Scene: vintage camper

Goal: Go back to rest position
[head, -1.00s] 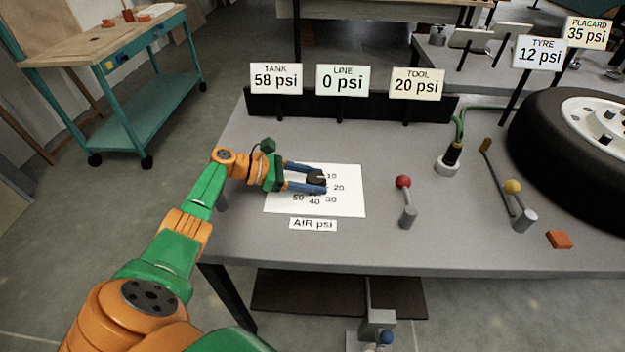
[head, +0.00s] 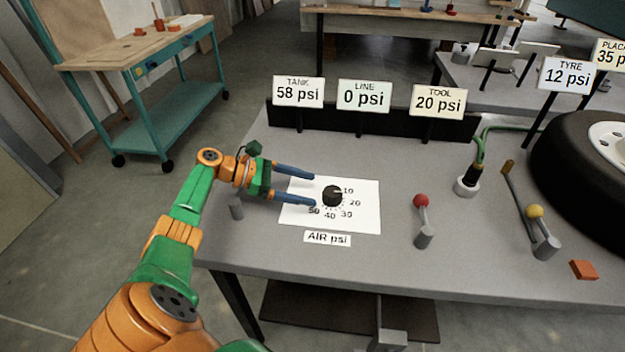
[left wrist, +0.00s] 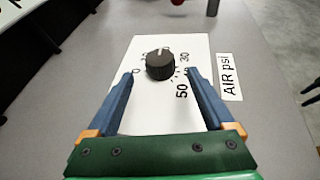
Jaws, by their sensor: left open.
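My left gripper (head: 313,190) is open, with its two blue fingers pointing right over the left part of the white dial card. The black knob (head: 333,195) stands on the card (head: 365,219), just beyond the fingertips and not gripped. In the left wrist view the open gripper (left wrist: 160,95) has its fingers apart, with the knob (left wrist: 160,66) ahead of the gap between them. The label AIR psi (head: 327,238) lies in front of the card. My right gripper is not in view.
The grey table (head: 250,255) also bears a red-knobbed lever (head: 422,222), a yellow-knobbed lever (head: 540,232), an orange block (head: 583,269) and a tyre (head: 578,150). Signs read TANK 58 (head: 298,91), LINE 0 (head: 363,95) and TOOL 20 (head: 438,100). A teal cart (head: 170,117) stands back left.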

